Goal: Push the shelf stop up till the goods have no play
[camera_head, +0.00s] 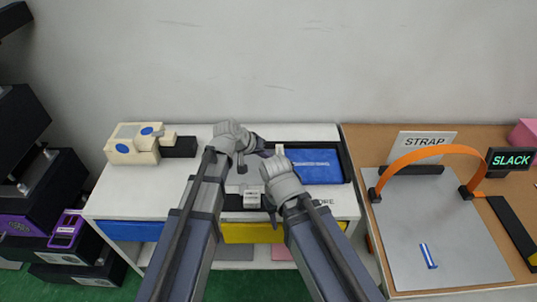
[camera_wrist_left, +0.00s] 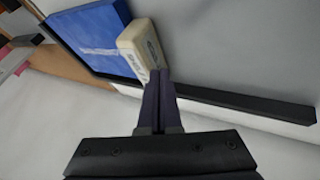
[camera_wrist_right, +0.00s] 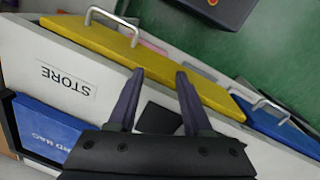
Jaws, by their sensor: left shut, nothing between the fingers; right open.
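A blue box (camera_head: 318,166), the larger of the goods, lies against the black rail (camera_head: 300,145) at the right of the white cabinet top. A cream block (camera_wrist_left: 142,50) with small print stands beside it in the left wrist view. My left gripper (camera_wrist_left: 160,75) is shut and empty, its tips close to the cream block; I cannot tell whether they touch. My right gripper (camera_wrist_right: 154,74) is open and empty above the cabinet's front edge. A dark piece (camera_wrist_right: 160,118) shows between its fingers, below them. I cannot tell for certain which part is the shelf stop; my arms hide much of the shelf.
A STORE label (camera_wrist_right: 68,78) and a yellow drawer (camera_wrist_right: 140,60) with a metal handle are at the cabinet front. A cream device (camera_head: 132,143) stands at the left.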

